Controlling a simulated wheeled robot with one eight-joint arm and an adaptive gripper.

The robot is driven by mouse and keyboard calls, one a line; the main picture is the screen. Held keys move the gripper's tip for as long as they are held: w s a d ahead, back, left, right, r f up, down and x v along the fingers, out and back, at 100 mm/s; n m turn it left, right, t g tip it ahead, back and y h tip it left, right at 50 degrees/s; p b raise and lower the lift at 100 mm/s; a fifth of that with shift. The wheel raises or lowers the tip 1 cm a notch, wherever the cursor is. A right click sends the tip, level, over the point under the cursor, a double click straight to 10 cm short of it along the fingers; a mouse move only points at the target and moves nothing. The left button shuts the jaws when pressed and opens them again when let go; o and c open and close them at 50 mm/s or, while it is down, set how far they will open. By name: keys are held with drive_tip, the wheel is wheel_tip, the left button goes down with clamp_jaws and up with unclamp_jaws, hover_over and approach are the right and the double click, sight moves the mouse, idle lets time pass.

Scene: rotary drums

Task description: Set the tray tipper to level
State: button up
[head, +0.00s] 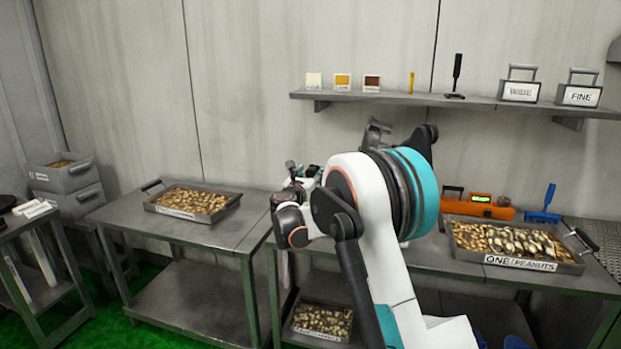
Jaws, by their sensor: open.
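I cannot make out the tray tipper for certain. A grey metal piece (376,132) shows just above my arm's large teal joint, but most of it is hidden and I cannot tell what it is. My gripper (297,172) appears at the end of my bent arm, over the gap between the left and right benches. It is small and partly covered by my own wrist, and I see nothing held in it. It is open.
A peanut tray (152,207) sits on the left bench (190,238). Another tray (520,264) lies on the right bench, with an orange device (480,206) behind it. A lower tray (318,337) is on a shelf. A wall shelf (430,99) holds small items.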

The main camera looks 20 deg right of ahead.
drive_tip(key=shift+w+d, duration=0.2)
drive_tip(key=shift+w, duration=0.05)
clamp_jaws()
drive_tip(key=shift+f, duration=0.1)
